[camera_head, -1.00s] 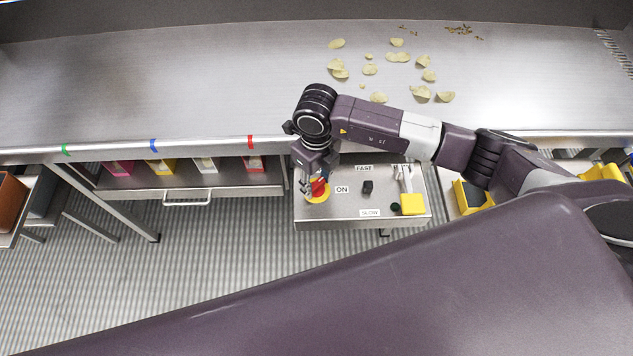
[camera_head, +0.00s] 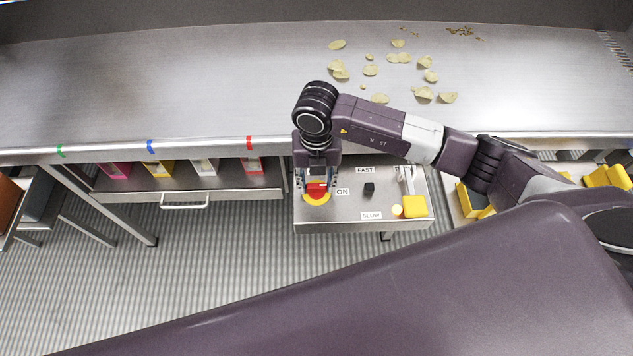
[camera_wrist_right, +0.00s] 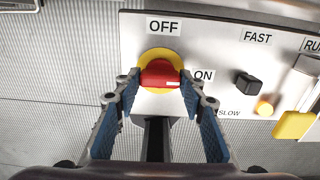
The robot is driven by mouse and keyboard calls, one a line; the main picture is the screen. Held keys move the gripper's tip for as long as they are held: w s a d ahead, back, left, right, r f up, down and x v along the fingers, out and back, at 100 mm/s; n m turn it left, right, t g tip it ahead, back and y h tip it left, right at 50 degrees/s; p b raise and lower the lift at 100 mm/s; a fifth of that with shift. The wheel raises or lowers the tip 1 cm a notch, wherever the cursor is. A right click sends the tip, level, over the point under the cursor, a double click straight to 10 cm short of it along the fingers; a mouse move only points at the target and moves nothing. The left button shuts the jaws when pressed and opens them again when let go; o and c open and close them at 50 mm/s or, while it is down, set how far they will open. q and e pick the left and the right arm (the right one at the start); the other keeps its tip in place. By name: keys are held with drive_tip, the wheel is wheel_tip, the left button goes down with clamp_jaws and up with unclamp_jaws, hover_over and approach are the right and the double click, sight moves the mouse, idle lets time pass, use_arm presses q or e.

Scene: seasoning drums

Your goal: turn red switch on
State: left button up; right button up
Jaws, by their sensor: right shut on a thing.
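The red switch (camera_head: 316,189) sits on a round yellow plate on the grey control panel (camera_head: 340,211). In the right wrist view the red switch (camera_wrist_right: 160,74) lies across its plate, its white mark pointing to the right, toward the ON label (camera_wrist_right: 203,76). The OFF label (camera_wrist_right: 164,27) is above it. My right gripper (camera_head: 316,182) is over the switch, and in the wrist view its fingertips (camera_wrist_right: 160,78) are shut on the switch's two ends. My left gripper is not in view.
A black knob (camera_head: 369,189) stands between the FAST and SLOW labels. A small round light (camera_head: 397,211) glows pale yellow beside a yellow block (camera_head: 414,206). The conveyor surface (camera_head: 200,80) behind holds scattered chips (camera_head: 399,57). Coloured containers (camera_head: 160,169) sit on a shelf at left.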

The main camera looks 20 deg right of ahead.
sight(316, 185)
drive_tip(key=shift+r, duration=0.1)
idle(0.5)
drive_tip(key=o, duration=1.2)
drive_tip(key=shift+c, duration=0.2)
wheel_tip(316, 185, up, 12)
